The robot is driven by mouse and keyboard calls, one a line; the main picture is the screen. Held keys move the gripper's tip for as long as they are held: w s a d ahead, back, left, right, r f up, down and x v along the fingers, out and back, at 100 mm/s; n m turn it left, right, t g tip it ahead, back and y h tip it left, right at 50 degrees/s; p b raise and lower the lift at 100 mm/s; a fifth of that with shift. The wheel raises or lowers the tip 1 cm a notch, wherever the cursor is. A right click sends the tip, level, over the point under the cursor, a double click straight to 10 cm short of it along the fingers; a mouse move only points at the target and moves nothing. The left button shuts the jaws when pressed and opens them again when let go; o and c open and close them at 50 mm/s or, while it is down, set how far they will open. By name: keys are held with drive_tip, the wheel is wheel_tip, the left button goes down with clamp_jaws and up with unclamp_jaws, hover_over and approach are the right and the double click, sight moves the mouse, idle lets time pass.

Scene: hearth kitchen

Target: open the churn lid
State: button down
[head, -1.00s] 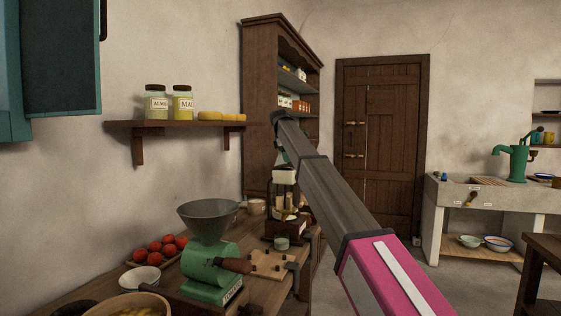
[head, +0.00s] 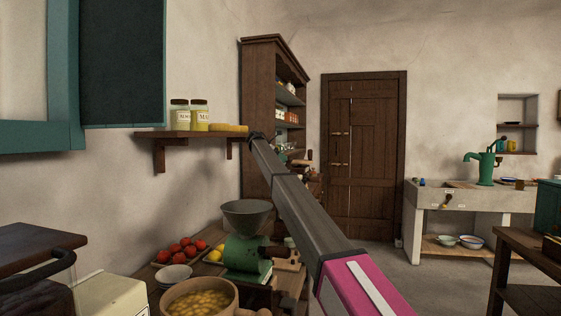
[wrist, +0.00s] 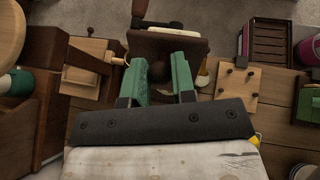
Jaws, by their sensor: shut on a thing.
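My gripper (wrist: 161,73) shows in the wrist view with its green fingers on either side of a dark, rounded knob-like part. A brown wooden piece (wrist: 165,46) shows just beyond the fingertips, with a pale block and a dark handle past it. I cannot tell whether this is the churn or its lid, or whether the lid is raised. In the head view my arm hides most of the gripper and what it holds. Brown wooden parts (head: 308,163) show just right of the arm's far end.
A green grinder (head: 246,257) stands on the counter by red fruit (head: 180,250), plates (head: 174,276) and a bowl (head: 232,291). A shelf with jars (head: 190,134) is above. A pegged board (wrist: 238,84) lies right of the gripper. Floor is clear before the door (head: 362,165).

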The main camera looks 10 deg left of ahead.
drive_tip(key=shift+a+h, duration=0.25)
drive_tip(key=shift+h, duration=0.15)
